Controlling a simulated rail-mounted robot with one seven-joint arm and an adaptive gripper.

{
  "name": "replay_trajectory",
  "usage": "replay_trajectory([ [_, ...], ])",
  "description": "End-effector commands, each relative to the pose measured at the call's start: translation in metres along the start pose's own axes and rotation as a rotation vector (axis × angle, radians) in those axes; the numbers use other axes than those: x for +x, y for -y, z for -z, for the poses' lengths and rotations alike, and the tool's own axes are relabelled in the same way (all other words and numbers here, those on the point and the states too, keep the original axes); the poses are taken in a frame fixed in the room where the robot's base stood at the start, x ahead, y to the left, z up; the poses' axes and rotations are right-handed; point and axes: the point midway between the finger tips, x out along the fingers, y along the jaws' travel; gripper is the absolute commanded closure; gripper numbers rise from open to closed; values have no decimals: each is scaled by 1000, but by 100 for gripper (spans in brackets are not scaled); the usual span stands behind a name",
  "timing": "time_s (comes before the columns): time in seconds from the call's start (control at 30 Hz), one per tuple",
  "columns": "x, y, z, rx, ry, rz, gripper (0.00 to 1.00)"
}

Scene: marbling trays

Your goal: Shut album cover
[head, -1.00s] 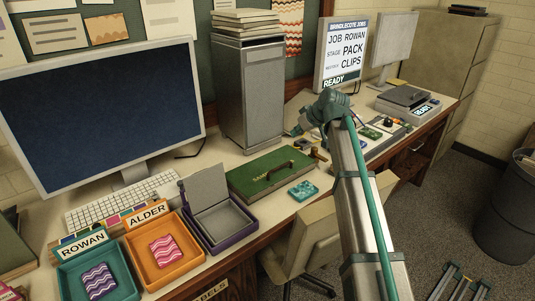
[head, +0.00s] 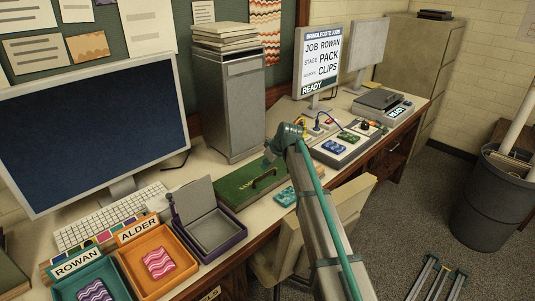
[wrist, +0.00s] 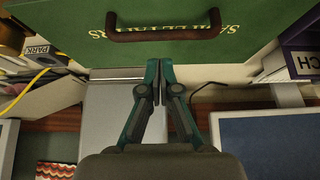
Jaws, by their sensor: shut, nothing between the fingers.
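A green, lettered, album-like case (head: 240,186) with a dark handle (head: 264,178) lies flat on the desk in the head view. Its cover looks down, though I cannot tell whether its edges fully meet. In the wrist view the green cover (wrist: 240,50) fills the top, with the brown handle (wrist: 163,34) across it. My gripper (wrist: 160,66) is shut and empty, its tips overlapping the cover's near edge in that view. In the head view my gripper (head: 268,160) is at the case's far side, partly hidden by my arm. Contact cannot be told.
A purple box (head: 215,240) with a raised grey lid stands left of the case. Orange (head: 165,274) and teal (head: 95,282) trays sit farther left. A grey cabinet (head: 228,105) stands behind the case. A teal piece (head: 285,196) lies to its right, near the desk edge.

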Motion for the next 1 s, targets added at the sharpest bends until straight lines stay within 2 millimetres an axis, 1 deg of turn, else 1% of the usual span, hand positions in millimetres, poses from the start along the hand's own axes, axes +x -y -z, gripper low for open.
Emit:
replay_trajectory([
  [0.03,2,1,-4,1,2,1,100],
  [0.2,10,0,-11,1,0,0,100],
  [0.6,13,0,-13,0,0,0,100],
  [0.83,26,1,-28,1,0,1,100],
  [1.0,26,0,-29,0,2,1,100],
])
